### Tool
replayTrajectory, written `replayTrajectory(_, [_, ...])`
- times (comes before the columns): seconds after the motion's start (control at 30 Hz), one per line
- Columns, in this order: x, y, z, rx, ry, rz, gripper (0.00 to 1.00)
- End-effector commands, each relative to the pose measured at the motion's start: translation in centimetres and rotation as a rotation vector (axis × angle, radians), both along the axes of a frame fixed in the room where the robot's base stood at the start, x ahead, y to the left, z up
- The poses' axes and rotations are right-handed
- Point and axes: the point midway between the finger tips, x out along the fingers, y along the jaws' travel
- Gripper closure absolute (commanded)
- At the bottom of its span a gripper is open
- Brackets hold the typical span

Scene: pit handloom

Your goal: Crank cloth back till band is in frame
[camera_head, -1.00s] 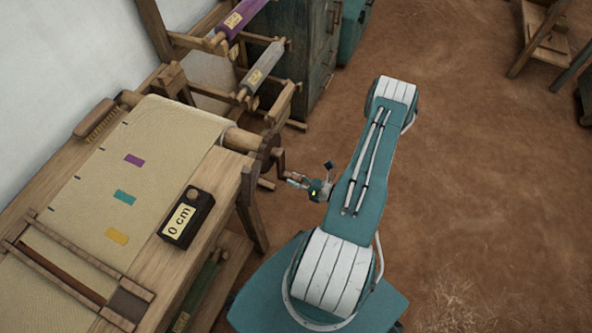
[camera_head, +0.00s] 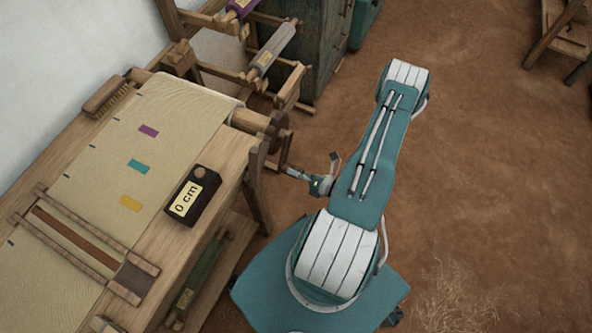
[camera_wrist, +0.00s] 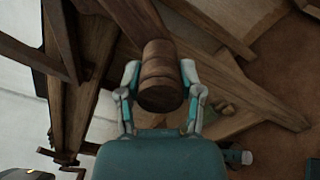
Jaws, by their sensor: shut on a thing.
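The cream cloth (camera_head: 120,165) lies flat over the loom, with purple (camera_head: 148,131), teal (camera_head: 138,167) and yellow (camera_head: 131,203) patches. A wooden frame (camera_head: 137,264) lies across the cloth below the yellow patch, and a reddish-brown strip (camera_head: 75,241) shows inside it. The crank (camera_head: 283,150) is at the right end of the cloth roller (camera_head: 247,118). My gripper (camera_head: 290,172) is at the crank. In the wrist view my gripper (camera_wrist: 160,74) is shut on the round brown crank handle (camera_wrist: 160,92), one finger on each side. The counter (camera_head: 193,196) reads 0 cm.
A brush (camera_head: 106,96) lies at the loom's far left edge. A rack with purple and grey rolls (camera_head: 272,50) and a dark cabinet (camera_head: 305,45) stand behind. A green roll (camera_head: 200,270) lies beneath the loom. The brown floor to the right is mostly clear.

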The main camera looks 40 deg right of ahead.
Motion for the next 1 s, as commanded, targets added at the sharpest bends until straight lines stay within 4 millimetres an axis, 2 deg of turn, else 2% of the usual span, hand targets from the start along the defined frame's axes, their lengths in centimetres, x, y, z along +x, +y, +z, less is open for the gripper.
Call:
replayTrajectory(0.27, [0.1, -0.1, 0.2, -0.002, -0.01, 0.0, 1.0])
replayTrajectory(0.3, [0.1, -0.1, 0.3, -0.002, -0.01, 0.0, 0.38])
replayTrajectory(0.33, [0.1, -0.1, 0.2, -0.002, -0.01, 0.0, 0.25])
replayTrajectory(0.37, [0.1, -0.1, 0.2, -0.002, -0.009, 0.0, 0.18])
replayTrajectory(0.77, [0.0, -0.2, 0.0, -0.001, -0.004, -0.001, 0.18])
replayTrajectory(1.0, [-2.0, -1.2, 0.0, 0.0, -0.004, -0.007, 0.18])
